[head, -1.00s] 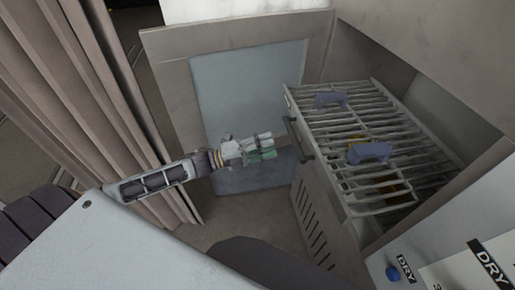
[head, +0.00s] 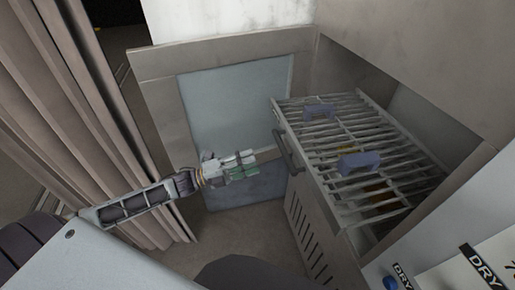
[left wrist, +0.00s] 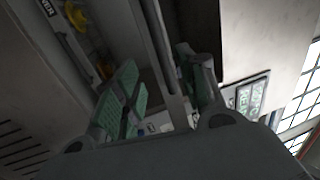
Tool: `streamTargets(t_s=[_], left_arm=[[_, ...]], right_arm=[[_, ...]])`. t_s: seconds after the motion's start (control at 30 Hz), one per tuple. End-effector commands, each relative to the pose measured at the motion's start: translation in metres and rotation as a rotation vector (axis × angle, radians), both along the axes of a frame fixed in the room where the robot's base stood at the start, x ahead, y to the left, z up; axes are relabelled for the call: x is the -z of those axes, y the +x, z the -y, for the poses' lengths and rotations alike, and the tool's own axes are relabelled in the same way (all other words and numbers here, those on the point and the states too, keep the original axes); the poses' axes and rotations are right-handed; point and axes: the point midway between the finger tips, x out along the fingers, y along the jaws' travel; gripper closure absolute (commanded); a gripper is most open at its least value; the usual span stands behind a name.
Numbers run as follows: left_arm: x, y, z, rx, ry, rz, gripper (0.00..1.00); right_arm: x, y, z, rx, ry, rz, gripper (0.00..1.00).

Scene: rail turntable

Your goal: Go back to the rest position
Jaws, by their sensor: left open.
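My left gripper (head: 240,165) is open, just left of the dark handle (head: 284,152) on the front of a metal cabinet (head: 312,225). Its green-padded fingers show apart in the left wrist view (left wrist: 155,95), with a long bar-like edge between and beyond them. No object is visibly held. In the head view I cannot tell whether the fingers touch the handle. My right gripper is not in view.
The cabinet has a slatted top (head: 360,145) with two blue-grey brackets (head: 359,162). A panel marked DRY (head: 485,262) stands at the lower right. A brown curtain (head: 90,110) hangs at left. A blue-grey panel (head: 235,110) is behind the gripper.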

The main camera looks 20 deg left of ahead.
Motion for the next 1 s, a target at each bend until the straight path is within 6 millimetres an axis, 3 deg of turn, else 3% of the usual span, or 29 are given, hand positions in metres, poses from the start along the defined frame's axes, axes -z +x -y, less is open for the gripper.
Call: streamTargets(t_s=[0.27,0.47,0.73,1.0], left_arm=[[0.005,0.003,-0.004,-0.015,-0.003,-0.014,0.59],[0.039,0.021,-0.028,-0.104,-0.022,-0.104,0.59],[0.136,0.046,-0.088,-0.327,-0.085,-0.346,0.59],[0.249,0.039,-0.141,-0.552,-0.169,-0.613,0.59]], right_arm=[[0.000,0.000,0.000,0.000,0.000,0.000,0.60],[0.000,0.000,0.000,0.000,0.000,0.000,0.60],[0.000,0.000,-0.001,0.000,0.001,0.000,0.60],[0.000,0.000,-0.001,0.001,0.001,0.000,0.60]])
